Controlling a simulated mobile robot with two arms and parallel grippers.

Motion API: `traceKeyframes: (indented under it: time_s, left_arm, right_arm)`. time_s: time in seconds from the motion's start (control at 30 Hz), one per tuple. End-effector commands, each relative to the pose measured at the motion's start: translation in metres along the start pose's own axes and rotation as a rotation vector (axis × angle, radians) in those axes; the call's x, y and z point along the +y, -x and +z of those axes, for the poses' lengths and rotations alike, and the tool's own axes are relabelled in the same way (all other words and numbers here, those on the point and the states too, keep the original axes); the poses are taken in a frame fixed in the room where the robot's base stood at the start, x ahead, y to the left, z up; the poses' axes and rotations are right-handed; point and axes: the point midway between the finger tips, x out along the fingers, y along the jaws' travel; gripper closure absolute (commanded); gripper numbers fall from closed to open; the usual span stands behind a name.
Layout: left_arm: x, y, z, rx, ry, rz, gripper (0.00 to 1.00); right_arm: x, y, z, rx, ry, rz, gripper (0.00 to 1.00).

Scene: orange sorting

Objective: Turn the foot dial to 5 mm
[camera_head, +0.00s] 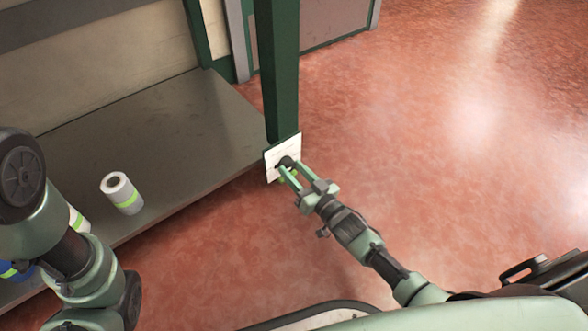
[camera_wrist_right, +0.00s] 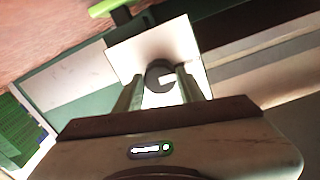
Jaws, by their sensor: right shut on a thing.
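The foot dial (camera_head: 286,161) is a small dark round knob on a white plate (camera_head: 270,171) low on the green post (camera_head: 281,80). In the right wrist view the dial (camera_wrist_right: 159,75) shows a pale mark on its face, in front of the white plate (camera_wrist_right: 180,42). My right gripper (camera_head: 285,168) has its two fingers on either side of the dial and is shut on it. The fingers also show in the right wrist view (camera_wrist_right: 160,88). The scale markings are too small to read. My left arm shows at the left, but its gripper is not in view.
A grey shelf (camera_head: 175,130) runs left of the post. A white roll with a green band (camera_head: 121,193) stands on it, and other rolls are partly hidden behind my left arm. The reddish floor (camera_head: 430,120) to the right is clear.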

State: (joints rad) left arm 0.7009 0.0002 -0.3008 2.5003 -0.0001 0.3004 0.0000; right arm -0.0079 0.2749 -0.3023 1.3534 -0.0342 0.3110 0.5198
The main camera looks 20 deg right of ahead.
Motion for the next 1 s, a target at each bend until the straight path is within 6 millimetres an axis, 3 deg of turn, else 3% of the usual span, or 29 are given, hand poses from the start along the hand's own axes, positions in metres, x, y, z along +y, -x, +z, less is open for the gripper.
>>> traceKeyframes:
  time_s: [0.4,1.0]
  left_arm:
    - [-0.007,-0.031,0.011,-0.001,-0.001,0.000,0.64]
    - [-0.009,-0.043,0.016,-0.001,-0.001,0.000,0.64]
  right_arm:
    - [0.000,0.000,-0.003,-0.010,-0.333,0.002,1.00]
    - [0.000,0.000,0.000,-0.021,-0.832,0.004,1.00]
